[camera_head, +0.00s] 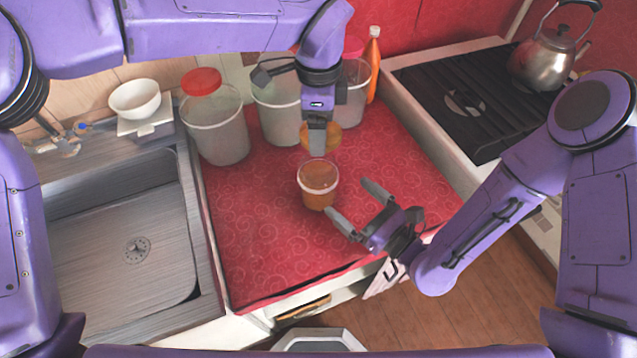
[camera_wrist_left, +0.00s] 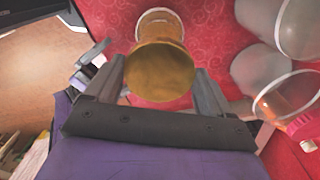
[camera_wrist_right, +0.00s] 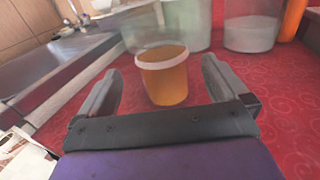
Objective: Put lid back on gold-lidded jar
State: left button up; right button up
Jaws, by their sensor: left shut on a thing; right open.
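The jar (camera_head: 318,190) stands upright and uncovered on the red counter, with amber contents and a pale rim. My left gripper (camera_head: 318,140) is shut on the gold lid (camera_head: 333,138) and holds it above and behind the jar in the head view. The lid also shows in the left wrist view (camera_wrist_left: 160,72), in front of the jar (camera_wrist_left: 158,22). My right gripper (camera_head: 353,206) is open and empty, close to the jar's front right side. In the right wrist view the jar (camera_wrist_right: 164,76) stands ahead, between the open fingers but beyond their tips.
A red-lidded canister (camera_head: 216,130) and other canisters (camera_head: 277,110) stand along the back, with an orange bottle (camera_head: 373,65). The sink (camera_head: 120,240) is left, the stove (camera_head: 470,100) with a kettle (camera_head: 548,58) right. The counter's front left (camera_head: 255,245) is clear.

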aim_at(309, 163)
jog(key=x, duration=1.1)
jog(key=shift+s+a, duration=0.1)
jog(key=shift+a, duration=0.05)
jog(key=c, duration=1.1)
pick_arm(q)
jog(key=shift+a+f, duration=0.2)
jog(key=shift+f, duration=2.3)
